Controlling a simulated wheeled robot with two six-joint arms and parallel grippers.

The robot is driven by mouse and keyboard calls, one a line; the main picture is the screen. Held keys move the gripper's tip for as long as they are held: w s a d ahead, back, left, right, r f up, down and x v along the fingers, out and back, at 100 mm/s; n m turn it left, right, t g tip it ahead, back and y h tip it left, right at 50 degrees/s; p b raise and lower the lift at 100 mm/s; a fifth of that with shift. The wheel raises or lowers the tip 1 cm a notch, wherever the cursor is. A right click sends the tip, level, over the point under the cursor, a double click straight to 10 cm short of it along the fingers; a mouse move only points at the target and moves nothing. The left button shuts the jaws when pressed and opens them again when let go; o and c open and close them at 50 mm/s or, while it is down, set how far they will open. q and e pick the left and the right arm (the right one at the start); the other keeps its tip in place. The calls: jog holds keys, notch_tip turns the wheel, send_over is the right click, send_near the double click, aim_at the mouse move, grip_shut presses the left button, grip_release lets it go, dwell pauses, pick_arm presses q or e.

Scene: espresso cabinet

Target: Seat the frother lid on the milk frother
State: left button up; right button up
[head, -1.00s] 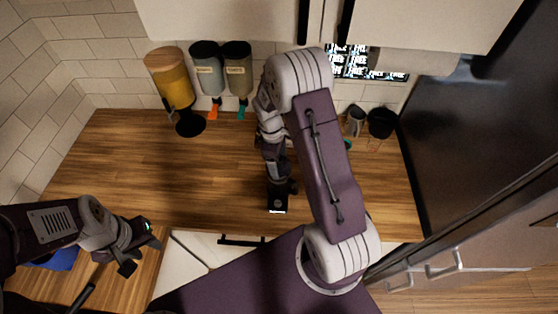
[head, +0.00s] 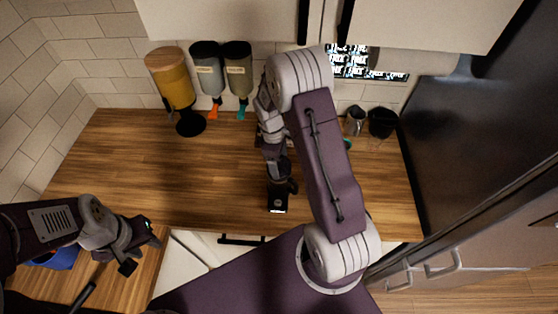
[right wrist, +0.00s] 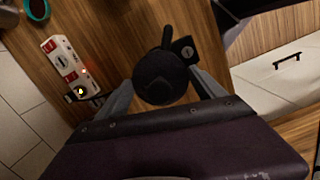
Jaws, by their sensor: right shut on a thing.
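My right gripper (head: 280,186) is low over the wooden counter, pointing down. In the right wrist view its fingers (right wrist: 163,92) are closed around a round black piece, apparently the frother lid (right wrist: 160,80). A dark handle (right wrist: 167,38), apparently of the milk frother, sticks out beyond it. A black base with a round logo (right wrist: 187,50) shows beside it, and also in the head view (head: 278,204). The lid hides most of the frother, so I cannot tell whether the lid is seated. My left gripper (head: 142,254) is open and empty at the lower left.
A yellow dispenser (head: 174,85) and two hanging dispensers (head: 207,72) (head: 238,72) are at the back wall. A metal cup (head: 355,120) and a black cup (head: 382,122) stand back right. A white-and-red box (right wrist: 68,62) shows in the wrist view.

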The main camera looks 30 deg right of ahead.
jog(key=shift+f+b, duration=0.55)
jog(key=shift+f, duration=0.35)
jog(key=o, duration=1.3)
jog(key=shift+o, duration=0.2)
jog(key=shift+r, duration=0.1)
jog(key=r+b, duration=0.1)
jog(key=r, duration=0.4)
jog(key=r+b, duration=0.1)
jog(key=r, duration=0.2)
jog(key=shift+w+a+r+b, duration=0.25)
jog(key=shift+w+a+b, duration=0.05)
jog(key=shift+w+a, duration=0.1)
jog(key=shift+r, duration=0.2)
